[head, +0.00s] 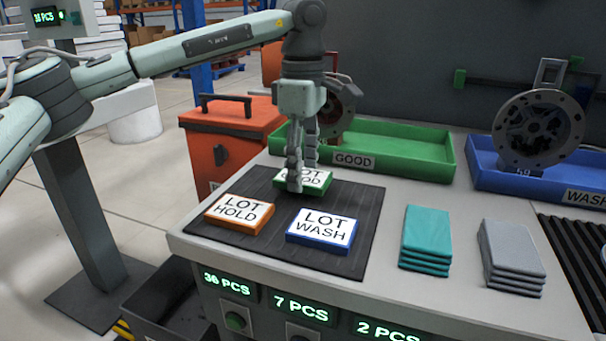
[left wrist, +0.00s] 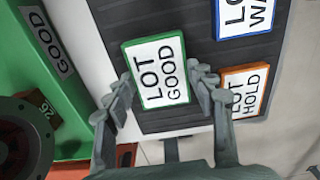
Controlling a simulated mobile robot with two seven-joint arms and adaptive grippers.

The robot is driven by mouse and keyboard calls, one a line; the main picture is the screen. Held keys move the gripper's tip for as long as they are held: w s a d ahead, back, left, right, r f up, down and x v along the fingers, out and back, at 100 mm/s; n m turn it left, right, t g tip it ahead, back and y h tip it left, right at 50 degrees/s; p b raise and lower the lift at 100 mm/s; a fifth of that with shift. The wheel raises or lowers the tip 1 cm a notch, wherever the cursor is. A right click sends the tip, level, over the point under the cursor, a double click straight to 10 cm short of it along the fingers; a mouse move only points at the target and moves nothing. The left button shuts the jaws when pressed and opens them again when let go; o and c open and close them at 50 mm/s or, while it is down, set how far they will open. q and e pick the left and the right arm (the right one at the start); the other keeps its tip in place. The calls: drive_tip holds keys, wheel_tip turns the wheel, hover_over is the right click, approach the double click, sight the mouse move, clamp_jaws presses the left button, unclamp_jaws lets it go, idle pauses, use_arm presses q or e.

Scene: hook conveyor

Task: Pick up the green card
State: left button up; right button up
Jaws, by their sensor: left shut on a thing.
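The green card (head: 318,182), labelled LOT GOOD, is at the back of the dark mat (head: 354,235). It also shows in the left wrist view (left wrist: 157,70), between the fingers. My left gripper (head: 303,178) points down over it and is shut on the card's two sides. In the head view the fingers hide part of the card's label. I cannot tell whether the card is touching the mat or slightly above it. My right gripper is not in view.
The orange LOT HOLD card (head: 240,214) and blue LOT WASH card (head: 321,228) lie close in front on the mat. A green GOOD tray (head: 408,150) and blue WASH tray (head: 482,176) stand behind. Teal (head: 426,238) and grey (head: 511,257) stacks are at right.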

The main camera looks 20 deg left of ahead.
use_arm(q)
wheel_tip(320, 180, up, 3)
drive_tip(key=shift+s+r, duration=0.1)
drive_tip(key=s+a+r+p, duration=0.4)
drive_tip(key=s+r, duration=0.6)
drive_tip(key=shift+s+a+r+p, duration=0.2)
drive_tip(key=shift+a+p, duration=0.1)
drive_tip(key=shift+a, duration=0.05)
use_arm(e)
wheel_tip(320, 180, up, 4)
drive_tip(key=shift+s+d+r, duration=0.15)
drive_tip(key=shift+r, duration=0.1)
